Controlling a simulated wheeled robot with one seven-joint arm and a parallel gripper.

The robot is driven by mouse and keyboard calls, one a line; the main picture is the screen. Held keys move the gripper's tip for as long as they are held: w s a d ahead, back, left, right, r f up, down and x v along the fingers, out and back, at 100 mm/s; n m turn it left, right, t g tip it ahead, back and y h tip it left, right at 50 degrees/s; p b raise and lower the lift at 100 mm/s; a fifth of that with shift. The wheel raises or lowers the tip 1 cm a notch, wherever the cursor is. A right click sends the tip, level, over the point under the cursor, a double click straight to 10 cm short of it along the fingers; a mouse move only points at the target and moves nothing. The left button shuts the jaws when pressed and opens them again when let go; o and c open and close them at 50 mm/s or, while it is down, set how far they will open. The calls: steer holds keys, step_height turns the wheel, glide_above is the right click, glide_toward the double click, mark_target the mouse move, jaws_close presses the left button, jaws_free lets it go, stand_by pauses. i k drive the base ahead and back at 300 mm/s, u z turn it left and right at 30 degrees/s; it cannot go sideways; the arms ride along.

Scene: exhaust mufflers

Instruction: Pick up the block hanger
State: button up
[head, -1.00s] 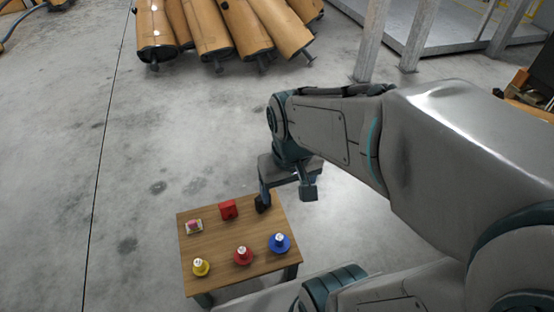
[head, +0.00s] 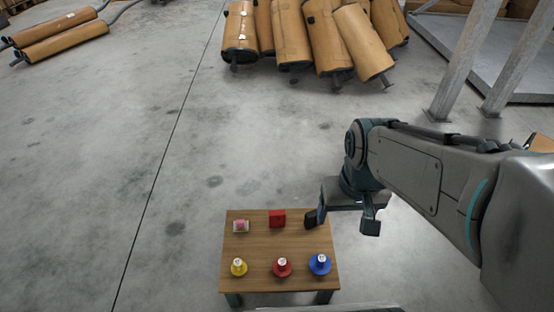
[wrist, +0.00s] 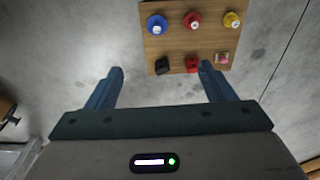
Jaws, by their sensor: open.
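A small wooden table holds a black block-shaped piece (head: 310,219) near its back right corner, a red block-shaped piece (head: 277,218) to its left, and a pink piece on a white base (head: 240,226) further left. I cannot tell for sure which is the block hanger. My gripper (head: 346,221) is open and empty, above and beside the table's right edge in the head view. In the wrist view, the black piece (wrist: 162,65) and the red piece (wrist: 191,65) appear beyond the open fingers (wrist: 160,70). Nothing is between the fingers.
Yellow (head: 239,267), red (head: 282,267) and blue (head: 320,264) flanged pieces stand along the near side of the wooden table (head: 262,246). Several brown mufflers (head: 330,42) lie at the back, more (head: 60,38) at the far left. Metal posts (head: 465,60) stand right. The floor between is clear.

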mark_target(277, 217)
steer(key=u, duration=0.05)
steer(key=k, duration=0.5)
steer(key=z, duration=2.5)
steer(key=k, duration=1.45)
steer(key=u, duration=2.05)
steer(key=i, duration=1)
steer(key=u, duration=0.05)
